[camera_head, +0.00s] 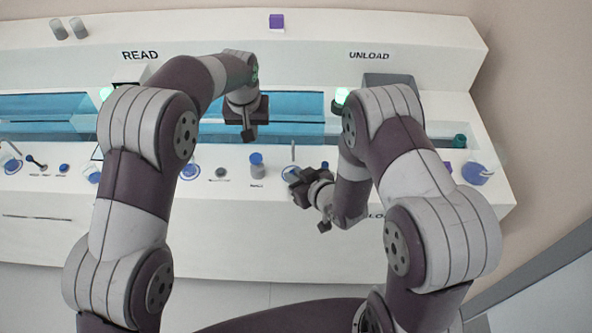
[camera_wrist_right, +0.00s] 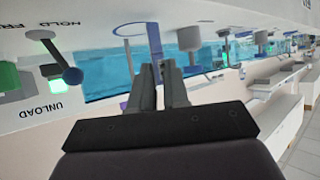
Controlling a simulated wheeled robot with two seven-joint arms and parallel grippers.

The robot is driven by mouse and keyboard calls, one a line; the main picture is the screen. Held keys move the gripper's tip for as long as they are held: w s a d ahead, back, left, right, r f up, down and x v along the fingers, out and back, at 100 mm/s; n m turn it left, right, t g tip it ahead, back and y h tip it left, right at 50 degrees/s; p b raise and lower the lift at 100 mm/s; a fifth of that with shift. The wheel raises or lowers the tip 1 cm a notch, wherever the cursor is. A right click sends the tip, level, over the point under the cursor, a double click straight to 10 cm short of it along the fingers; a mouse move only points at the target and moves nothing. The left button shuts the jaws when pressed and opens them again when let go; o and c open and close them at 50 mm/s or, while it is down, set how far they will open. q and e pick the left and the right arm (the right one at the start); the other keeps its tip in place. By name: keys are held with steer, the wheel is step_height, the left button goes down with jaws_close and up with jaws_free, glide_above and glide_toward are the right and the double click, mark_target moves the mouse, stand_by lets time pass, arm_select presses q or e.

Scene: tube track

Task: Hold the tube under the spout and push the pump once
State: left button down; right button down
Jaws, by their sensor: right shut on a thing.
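My right gripper (camera_head: 292,175) is low over the front of the white bench, pointing left. In the right wrist view its two fingers (camera_wrist_right: 163,75) are close together, shut on a slim blue-purple thing (camera_wrist_right: 156,40), likely the tube. The fingers hide part of it. A small grey bottle with a blue top (camera_head: 257,165), perhaps the pump, stands left of the right gripper, apart from it. I cannot make out the spout clearly. My left gripper (camera_head: 249,130) hangs pointing down above and behind that bottle, in front of the blue window; its finger gap does not show.
A thin pale rod (camera_head: 293,150) stands just behind the right gripper. A small dark disc (camera_head: 221,173) lies left of the bottle. A blue-lidded container (camera_head: 475,173) and a green-capped item (camera_head: 459,141) stand at the right. Signs on the back ledge read READ and UNLOAD.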

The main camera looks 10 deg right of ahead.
steer(key=s+a+r+p, duration=0.1)
steer(key=s+r+p, duration=0.3)
steer(key=r+p, duration=0.2)
stand_by(0.6)
steer(key=shift+a, duration=0.1)
